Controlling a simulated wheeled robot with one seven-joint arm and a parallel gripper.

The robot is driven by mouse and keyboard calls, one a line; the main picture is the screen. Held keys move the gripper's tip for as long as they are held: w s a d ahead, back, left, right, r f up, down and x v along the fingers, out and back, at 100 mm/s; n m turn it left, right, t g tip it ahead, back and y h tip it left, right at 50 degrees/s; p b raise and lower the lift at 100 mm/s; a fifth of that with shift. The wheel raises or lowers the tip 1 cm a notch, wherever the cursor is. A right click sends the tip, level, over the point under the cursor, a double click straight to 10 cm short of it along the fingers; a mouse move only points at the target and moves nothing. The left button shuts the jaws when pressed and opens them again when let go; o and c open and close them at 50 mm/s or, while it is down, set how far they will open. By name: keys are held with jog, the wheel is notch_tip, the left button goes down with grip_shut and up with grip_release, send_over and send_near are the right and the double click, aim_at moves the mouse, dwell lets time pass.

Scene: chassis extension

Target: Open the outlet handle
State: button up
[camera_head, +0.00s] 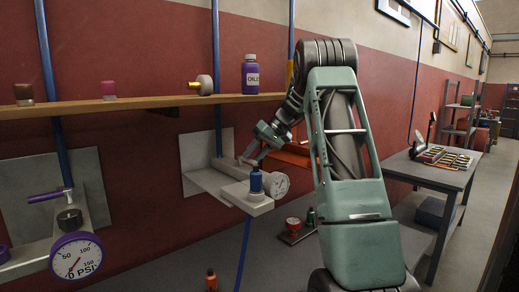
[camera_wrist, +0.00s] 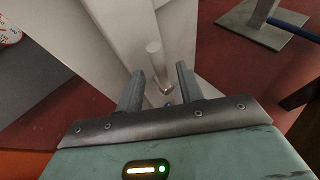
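A short pale round rod (camera_wrist: 154,58), which looks like the handle, shows between and just beyond the fingertips. I cannot tell whether a finger touches it. A small metal bolt end (camera_wrist: 166,91) lies lower between the fingers. The handle is too small to make out in the head view.
A second fixture at the left has a purple lever (camera_head: 48,196) and a purple-rimmed gauge (camera_head: 76,258). A wooden shelf (camera_head: 140,104) above holds a purple bottle (camera_head: 250,74) and small parts. A grey table (camera_head: 436,174) with tools stands at the right.

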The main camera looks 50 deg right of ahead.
jog(key=b+v, duration=0.1)
jog(key=v, duration=1.6)
jog(key=shift+s+d+r, duration=0.1)
